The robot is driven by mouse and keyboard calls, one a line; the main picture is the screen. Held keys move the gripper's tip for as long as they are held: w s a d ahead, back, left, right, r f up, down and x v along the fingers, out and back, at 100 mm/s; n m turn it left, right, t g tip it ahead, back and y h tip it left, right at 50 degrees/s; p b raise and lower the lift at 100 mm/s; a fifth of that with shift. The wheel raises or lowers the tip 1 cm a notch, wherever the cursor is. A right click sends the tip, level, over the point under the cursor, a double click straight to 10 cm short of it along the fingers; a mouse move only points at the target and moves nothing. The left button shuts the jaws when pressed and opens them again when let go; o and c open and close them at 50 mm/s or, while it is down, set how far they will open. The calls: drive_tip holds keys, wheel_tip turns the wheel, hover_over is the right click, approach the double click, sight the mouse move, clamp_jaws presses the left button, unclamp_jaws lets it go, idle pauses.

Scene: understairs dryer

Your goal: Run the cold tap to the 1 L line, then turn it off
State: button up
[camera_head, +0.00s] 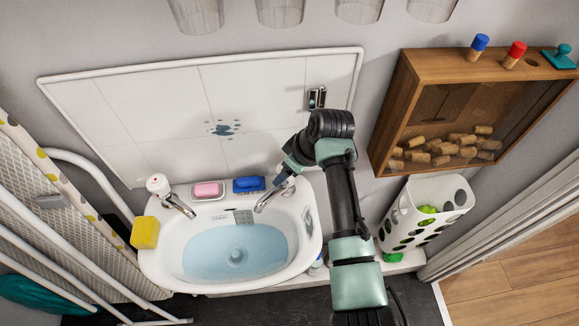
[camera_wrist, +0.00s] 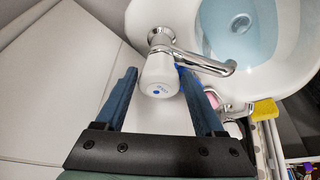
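The cold tap has a white knob with a blue dot (camera_wrist: 158,78) and a chrome spout (camera_wrist: 205,62). In the head view its spout (camera_head: 268,197) reaches over the right back of the basin, and my gripper (camera_head: 284,174) hides most of the knob. In the wrist view my gripper's two blue fingers (camera_wrist: 157,72) stand on either side of the knob, with a narrow gap seeming to show at each side. The white basin (camera_head: 313,245) holds pale blue water (camera_head: 225,250). I see no clear stream from the spout, and cannot read a 1 L line.
The other tap (camera_head: 158,185), with a reddish mark, stands at the basin's left back. Pink soap (camera_head: 207,190) and a blue item (camera_head: 249,184) lie between the taps. A yellow sponge (camera_head: 145,232) sits left.

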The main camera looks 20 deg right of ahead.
drive_tip(key=v, duration=1.3)
drive_tip(key=shift+o, duration=0.2)
